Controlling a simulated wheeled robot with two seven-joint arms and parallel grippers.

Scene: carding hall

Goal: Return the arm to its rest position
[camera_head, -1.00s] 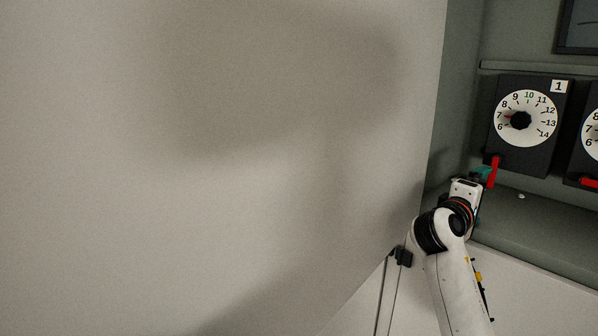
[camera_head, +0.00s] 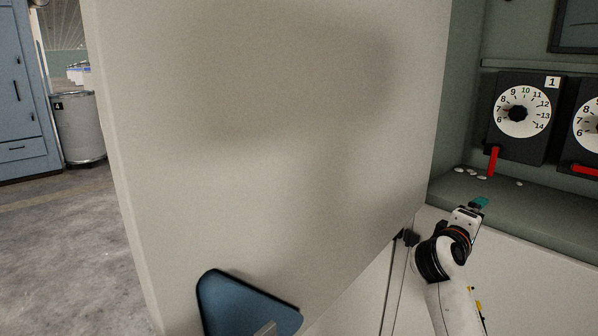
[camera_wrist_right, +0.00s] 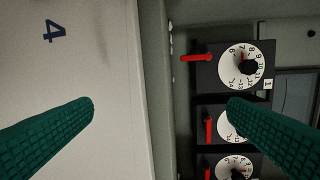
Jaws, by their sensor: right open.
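My right arm comes in from the bottom right of the head view. Its gripper (camera_head: 478,204) is in front of the grey-green cabinet shelf, below the red lever (camera_head: 493,161) of dial unit 1 (camera_head: 521,112) and apart from it. In the right wrist view the two teal fingers of my right gripper (camera_wrist_right: 160,103) are spread wide, with nothing between them. Dial unit 1 (camera_wrist_right: 241,66) and its red lever (camera_wrist_right: 197,57) show there at upper right. My left gripper is in neither view.
A large pale door panel (camera_head: 270,130) fills the middle of the head view. A dark blue rounded shape (camera_head: 235,305) shows low before it. Several white buttons (camera_head: 471,172) lie on the shelf. Beyond the panel, a grey can (camera_head: 77,130) stands beside a blue cabinet (camera_head: 20,90).

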